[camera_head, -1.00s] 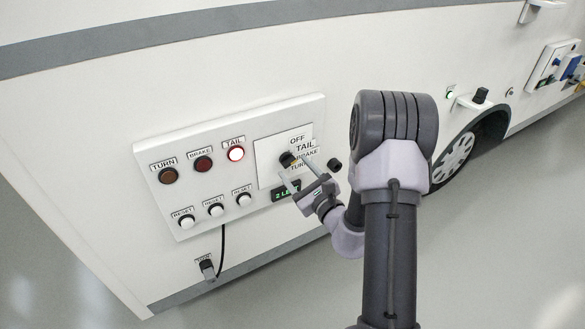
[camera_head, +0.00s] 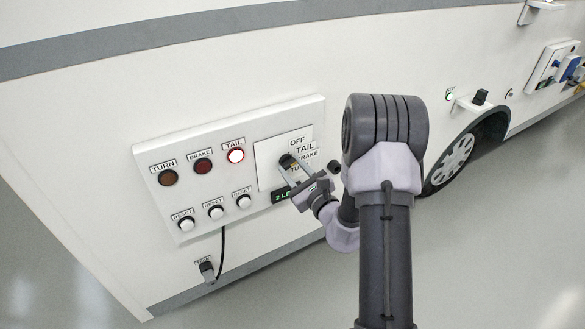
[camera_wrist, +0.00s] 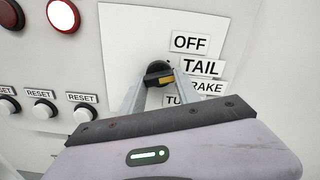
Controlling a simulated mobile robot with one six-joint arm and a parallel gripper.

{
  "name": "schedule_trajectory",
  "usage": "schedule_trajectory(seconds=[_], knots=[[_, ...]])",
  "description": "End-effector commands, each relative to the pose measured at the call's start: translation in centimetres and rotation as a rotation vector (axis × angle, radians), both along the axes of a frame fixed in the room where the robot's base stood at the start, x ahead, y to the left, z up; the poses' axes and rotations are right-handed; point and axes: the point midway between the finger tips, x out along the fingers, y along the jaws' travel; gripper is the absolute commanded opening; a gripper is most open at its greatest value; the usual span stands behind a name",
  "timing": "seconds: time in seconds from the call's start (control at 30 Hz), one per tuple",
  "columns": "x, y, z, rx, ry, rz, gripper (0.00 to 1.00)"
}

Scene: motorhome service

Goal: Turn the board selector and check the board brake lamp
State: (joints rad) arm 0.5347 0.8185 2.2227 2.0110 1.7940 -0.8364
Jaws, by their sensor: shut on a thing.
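The board selector (camera_wrist: 158,72) is a black knob with a yellow pointer mark on a white plate. The labels OFF, TAIL, BRAKE and TURN run down its right side. The yellow mark points right, roughly toward the TAIL and BRAKE labels; I cannot tell which. My gripper (camera_wrist: 155,88) is shut on the knob, one finger on each side. In the head view the selector (camera_head: 287,160) is partly covered by my gripper (camera_head: 292,166). The brake lamp (camera_head: 203,166) is dark red and unlit. The tail lamp (camera_head: 236,156) glows white with a red rim.
The turn lamp (camera_head: 168,178) is dark. Several white reset buttons (camera_head: 215,212) sit below the lamps. A black cable (camera_head: 222,250) hangs below the panel. Open floor lies to the right.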

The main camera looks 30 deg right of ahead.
Motion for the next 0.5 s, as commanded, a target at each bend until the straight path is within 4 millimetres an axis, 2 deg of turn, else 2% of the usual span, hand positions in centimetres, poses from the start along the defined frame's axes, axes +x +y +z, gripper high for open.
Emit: schedule_trajectory(seconds=[0.17, 0.5], knots=[[-0.01, 0.05, 0.16, 0.072, 0.002, 0.0, 0.0], [-0.01, 0.17, 0.24, 0.333, 0.013, 0.001, 0.0]])
